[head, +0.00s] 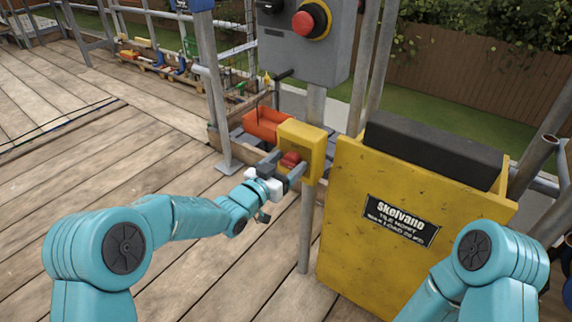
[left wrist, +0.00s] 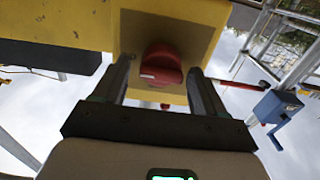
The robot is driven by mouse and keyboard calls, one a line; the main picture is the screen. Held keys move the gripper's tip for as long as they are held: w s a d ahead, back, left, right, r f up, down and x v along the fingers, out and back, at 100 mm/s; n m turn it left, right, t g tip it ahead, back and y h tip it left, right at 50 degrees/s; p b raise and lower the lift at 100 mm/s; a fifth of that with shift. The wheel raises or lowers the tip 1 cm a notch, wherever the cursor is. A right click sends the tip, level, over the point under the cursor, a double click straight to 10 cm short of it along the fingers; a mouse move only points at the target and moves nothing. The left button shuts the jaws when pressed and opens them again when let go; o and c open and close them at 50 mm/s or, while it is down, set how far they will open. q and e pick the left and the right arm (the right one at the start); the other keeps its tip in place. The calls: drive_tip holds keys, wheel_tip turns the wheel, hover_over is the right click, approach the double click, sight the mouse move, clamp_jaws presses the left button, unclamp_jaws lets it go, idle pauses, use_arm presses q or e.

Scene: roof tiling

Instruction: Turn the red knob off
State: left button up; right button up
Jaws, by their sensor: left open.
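The red knob (head: 290,159) sits on the front of a yellow box (head: 312,138) fixed to a grey post. My left gripper (head: 283,170) is open in front of the box, with its fingers to either side of the knob. In the left wrist view the knob (left wrist: 161,68) shows between the two fingers (left wrist: 160,90), with a visible gap on each side. A pale mark shows on the knob's grip. My right gripper is outside the head view; only part of my right arm shows at the lower right.
A grey control box (head: 300,52) with a red mushroom button (head: 304,23) hangs above the yellow box. A yellow tile hoist (head: 400,230) stands close on the right. An orange container (head: 264,123) lies behind. Wooden decking (head: 110,190) is clear at left.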

use_arm(q)
drive_tip(key=c, duration=1)
drive_tip(key=shift+o, duration=0.2)
drive_tip(key=shift+n, duration=0.3)
drive_tip(key=n, duration=0.3)
drive_tip(key=shift+a+n, duration=0.1)
drive_tip(key=shift+n, duration=0.3)
drive_tip(key=n+p, duration=0.1)
drive_tip(key=n, duration=0.3)
drive_tip(key=shift+w+f+n, duration=0.1)
drive_tip(key=shift+n, duration=0.2)
drive_tip(key=n+p, duration=0.1)
drive_tip(key=n, duration=0.3)
drive_tip(key=shift+a+f+n+p, duration=0.15)
drive_tip(key=shift+n+p, duration=0.4)
drive_tip(key=shift+n, duration=1.85)
drive_tip(key=shift+c, duration=0.3)
